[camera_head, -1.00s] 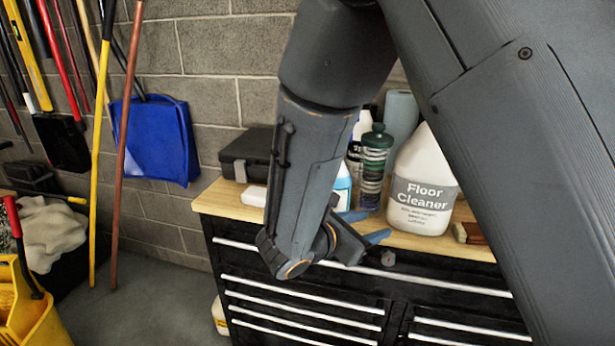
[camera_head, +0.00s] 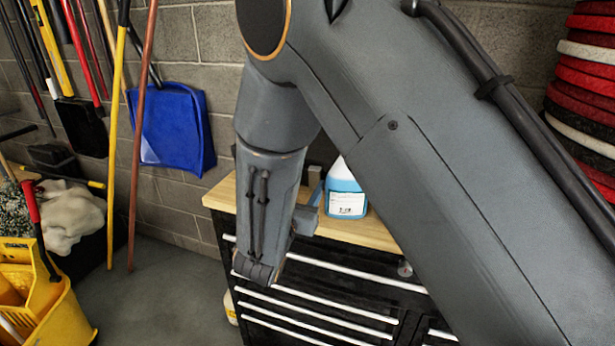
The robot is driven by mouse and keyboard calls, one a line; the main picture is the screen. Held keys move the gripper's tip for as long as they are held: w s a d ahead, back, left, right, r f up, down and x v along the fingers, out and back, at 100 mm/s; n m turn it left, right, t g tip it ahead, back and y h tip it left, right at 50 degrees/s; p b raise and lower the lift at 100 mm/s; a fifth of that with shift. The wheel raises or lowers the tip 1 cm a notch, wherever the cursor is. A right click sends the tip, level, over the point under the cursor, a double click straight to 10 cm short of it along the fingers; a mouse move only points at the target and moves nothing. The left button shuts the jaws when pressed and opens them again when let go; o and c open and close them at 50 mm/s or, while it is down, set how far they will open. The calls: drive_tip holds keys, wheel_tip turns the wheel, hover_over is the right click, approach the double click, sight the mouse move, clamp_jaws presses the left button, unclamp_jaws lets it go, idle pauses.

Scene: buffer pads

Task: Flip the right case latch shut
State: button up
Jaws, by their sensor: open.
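My gripper (camera_head: 315,190) is at the lower end of my arm, just above the left part of the wooden bench top. Its blue fingers are partly hidden behind my wrist and point up and away toward the back; the jaws are open, and I see nothing between them. The dark case and its right latch are not visible now; my forearm covers the back left of the bench top, where the case showed earlier. I cannot tell how far the gripper is from the latch.
A spray bottle with blue liquid (camera_head: 346,190) stands just right of my gripper. The wooden bench top (camera_head: 370,232) sits on a black drawer cabinet (camera_head: 320,300). Red, white and black pads (camera_head: 590,90) are stacked at right. A yellow mop bucket (camera_head: 45,305) stands at lower left.

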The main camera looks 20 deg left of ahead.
sight(313, 174)
drive_tip(key=shift+w+d+p, duration=0.2)
drive_tip(key=shift+w+p, duration=0.25)
drive_tip(key=shift+w, duration=1.45)
drive_tip(key=c, duration=1.1)
drive_tip(key=shift+o, duration=0.2)
drive_tip(key=shift+w+r+g, duration=0.15)
drive_tip(key=shift+r+g, duration=0.05)
drive_tip(key=shift+g, duration=0.1)
drive_tip(key=shift+w+r+g, duration=0.15)
drive_tip(key=shift+w+g, duration=0.15)
drive_tip(key=shift+g, duration=0.4)
drive_tip(key=o, duration=1.1)
drive_tip(key=shift+c, duration=0.2)
